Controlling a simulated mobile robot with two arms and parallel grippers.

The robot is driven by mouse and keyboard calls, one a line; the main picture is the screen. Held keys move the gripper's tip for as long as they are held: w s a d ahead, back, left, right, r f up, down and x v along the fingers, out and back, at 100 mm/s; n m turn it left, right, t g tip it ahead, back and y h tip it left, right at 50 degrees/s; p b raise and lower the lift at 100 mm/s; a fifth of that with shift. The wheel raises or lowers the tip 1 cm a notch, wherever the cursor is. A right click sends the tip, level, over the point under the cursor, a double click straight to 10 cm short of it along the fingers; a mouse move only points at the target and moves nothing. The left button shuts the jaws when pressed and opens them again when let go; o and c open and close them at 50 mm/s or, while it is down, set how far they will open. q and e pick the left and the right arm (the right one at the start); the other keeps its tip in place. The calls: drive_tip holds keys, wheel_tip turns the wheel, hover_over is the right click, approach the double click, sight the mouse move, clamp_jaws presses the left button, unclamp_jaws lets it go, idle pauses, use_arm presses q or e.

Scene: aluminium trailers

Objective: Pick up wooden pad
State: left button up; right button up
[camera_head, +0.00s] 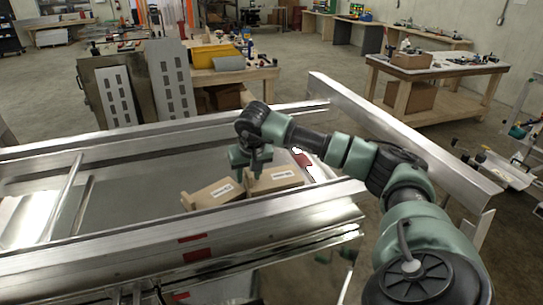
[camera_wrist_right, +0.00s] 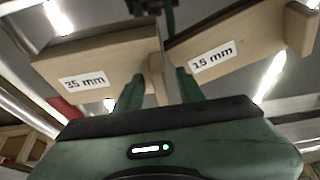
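Two wooden pads lie side by side in the aluminium trailer frame. My right gripper (camera_head: 245,180) points down at the adjoining ends of the pads. In the wrist view its two green fingers (camera_wrist_right: 159,82) stand apart, with an upright wooden end piece between them. Gaps show beside the wood, so the gripper looks open. My left gripper is not in view.
Long aluminium rails (camera_head: 180,238) run in front of the pads, and another rail (camera_head: 400,135) slopes along the right. A workbench (camera_head: 440,67) stands at the back right. Perforated metal plates (camera_head: 170,85) stand upright behind the trailer at left.

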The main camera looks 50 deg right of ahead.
drive_tip(key=shift+s, duration=0.1)
drive_tip(key=shift+r, duration=0.1)
drive_tip(key=shift+c, duration=0.4)
clamp_jaws()
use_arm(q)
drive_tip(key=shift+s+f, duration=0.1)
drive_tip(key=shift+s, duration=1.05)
